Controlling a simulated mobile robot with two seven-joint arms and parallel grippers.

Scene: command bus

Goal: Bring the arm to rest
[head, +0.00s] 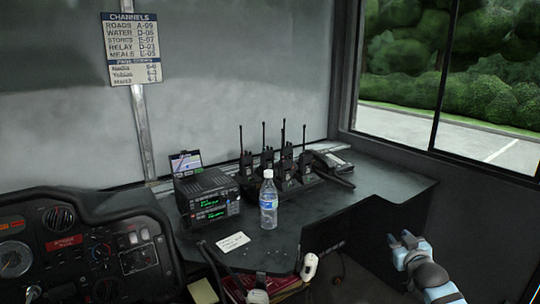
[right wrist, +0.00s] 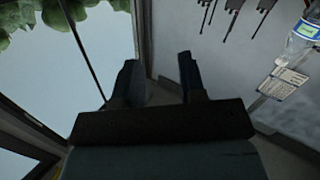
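My right gripper (head: 401,238) is at the lower right of the head view, in front of the right part of the desk and apart from everything on it. Its pale blue arm comes in from the bottom edge. In the right wrist view the two dark fingers (right wrist: 158,76) stand apart, with nothing between them. The gripper is open and empty. I do not make out my left gripper in either view.
The dark desk (head: 388,183) bears a water bottle (head: 268,203), a radio unit (head: 208,197), several handheld radios (head: 284,167), a telephone (head: 333,163) and a white card (head: 233,242). A dashboard (head: 75,250) is at left, a window (head: 490,85) at right. Bare desk lies right of the bottle.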

